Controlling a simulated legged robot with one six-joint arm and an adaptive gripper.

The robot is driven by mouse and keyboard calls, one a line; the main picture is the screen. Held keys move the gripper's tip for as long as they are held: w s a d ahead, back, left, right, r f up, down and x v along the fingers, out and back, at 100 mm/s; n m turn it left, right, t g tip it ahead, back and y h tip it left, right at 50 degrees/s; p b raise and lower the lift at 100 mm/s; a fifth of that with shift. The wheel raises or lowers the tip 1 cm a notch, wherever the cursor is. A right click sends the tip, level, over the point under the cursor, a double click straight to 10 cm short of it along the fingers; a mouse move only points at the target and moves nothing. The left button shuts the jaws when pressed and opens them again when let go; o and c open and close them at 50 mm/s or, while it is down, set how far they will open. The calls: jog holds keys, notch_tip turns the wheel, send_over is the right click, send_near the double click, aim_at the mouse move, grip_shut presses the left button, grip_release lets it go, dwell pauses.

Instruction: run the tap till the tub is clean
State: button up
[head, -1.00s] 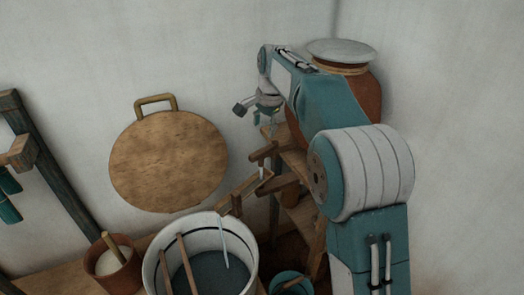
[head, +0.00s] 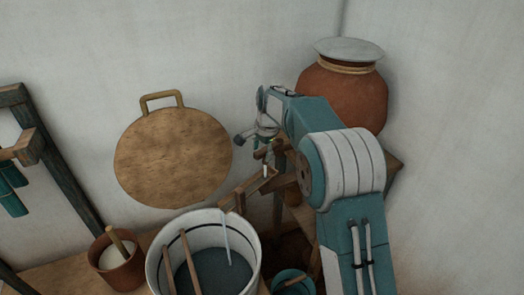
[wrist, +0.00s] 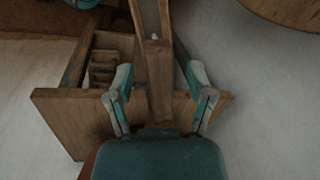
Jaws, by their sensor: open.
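The white tub (head: 153,262) stands at the bottom of the head view, holding dark blue-grey liquid (head: 222,273). Two wooden sticks (head: 191,262) lean in it. A thin pale stream (head: 227,238) falls into it from the end of a wooden trough (head: 247,190). My gripper (wrist: 160,78) is open. In the wrist view its fingers are on either side of an upright wooden bar (wrist: 160,88), with gaps on both sides. The bar seems to be the tap's handle, but I cannot tell for sure. In the head view the fingertips are mostly hidden.
A clay jar (head: 342,98) with a pale lid stands on a wooden stand behind my arm. A round wooden board (head: 172,158) is on the wall. A clay pot (head: 115,270) stands left of the tub, and a small teal bucket (head: 291,273) stands to its right.

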grip_shut()
jog(key=shift+s+d+n, duration=0.15)
jog(key=shift+n, duration=0.15)
dwell(0.6)
jog(key=s+d+n+g, duration=0.1)
jog(key=d+n+g, duration=0.1)
jog(key=d+n, duration=0.7)
jog(key=shift+s+n+y, duration=0.3)
jog(key=shift+n, duration=2.3)
